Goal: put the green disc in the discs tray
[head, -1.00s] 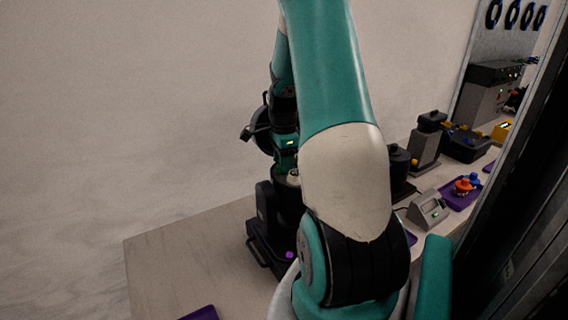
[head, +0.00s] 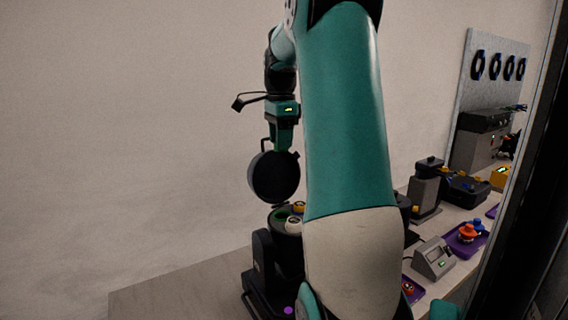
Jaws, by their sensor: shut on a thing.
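My gripper (head: 284,146) is above the black stand on the bench, shut on a dark round lid-like piece (head: 273,178). The piece hangs steeply tilted below the fingers, with a thin loop at its upper left. Its exact grip point is hard to see. Under it, an open black housing (head: 266,262) shows a small green patch (head: 282,215) inside, perhaps the green disc. I cannot tell which tray is the discs tray. A purple tray (head: 452,246) with orange and blue pieces lies at the right.
A pale cylinder (head: 293,226) and a small yellow piece (head: 299,206) sit by the housing top. A grey meter box (head: 433,258) and black devices (head: 427,186) line the bench at right. My arm hides the middle. Bare bench (head: 175,292) lies at left.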

